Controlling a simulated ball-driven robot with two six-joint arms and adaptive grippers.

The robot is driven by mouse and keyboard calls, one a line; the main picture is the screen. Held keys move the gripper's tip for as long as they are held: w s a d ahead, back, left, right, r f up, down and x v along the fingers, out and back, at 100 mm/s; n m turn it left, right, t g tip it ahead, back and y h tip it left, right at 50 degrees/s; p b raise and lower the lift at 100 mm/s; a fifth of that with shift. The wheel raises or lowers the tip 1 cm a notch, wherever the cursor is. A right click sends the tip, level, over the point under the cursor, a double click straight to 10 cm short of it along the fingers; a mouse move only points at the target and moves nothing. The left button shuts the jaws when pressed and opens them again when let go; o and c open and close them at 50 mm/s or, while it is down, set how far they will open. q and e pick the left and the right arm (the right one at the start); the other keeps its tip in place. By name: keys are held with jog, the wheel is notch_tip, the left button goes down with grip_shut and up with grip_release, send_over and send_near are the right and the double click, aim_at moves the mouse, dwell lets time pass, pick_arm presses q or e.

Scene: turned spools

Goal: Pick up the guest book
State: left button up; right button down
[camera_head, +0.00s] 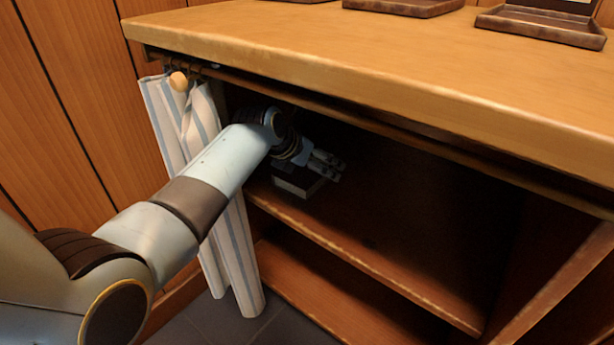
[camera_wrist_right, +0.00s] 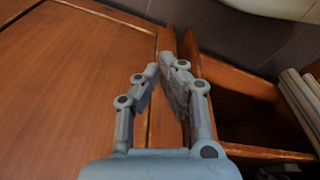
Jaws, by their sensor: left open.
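My left gripper (camera_head: 326,164) reaches inside the open cabinet, above its upper shelf, and its fingers are apart. Just below it a small, pale, box-shaped thing with a dark top (camera_head: 298,184) sits on the shelf. It may be the guest book, but the gripper and shadow hide too much to tell. I cannot tell whether the fingers touch it. My right gripper (camera_wrist_right: 159,66) shows in the right wrist view with nothing visible between its fingers. Its fingertips lean close together with a narrow gap.
The wooden cabinet top (camera_head: 380,60) overhangs the shelf opening. A striped curtain (camera_head: 232,245) hangs at its left side, beside my left arm. The upper shelf (camera_head: 400,255) looks clear to the right. Dark trays or stands (camera_head: 540,25) stand on top.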

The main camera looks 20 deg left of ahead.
pick_arm(q)
jog(key=c, duration=1.2)
jog(key=shift+o, duration=0.2)
jog(key=shift+r, duration=0.1)
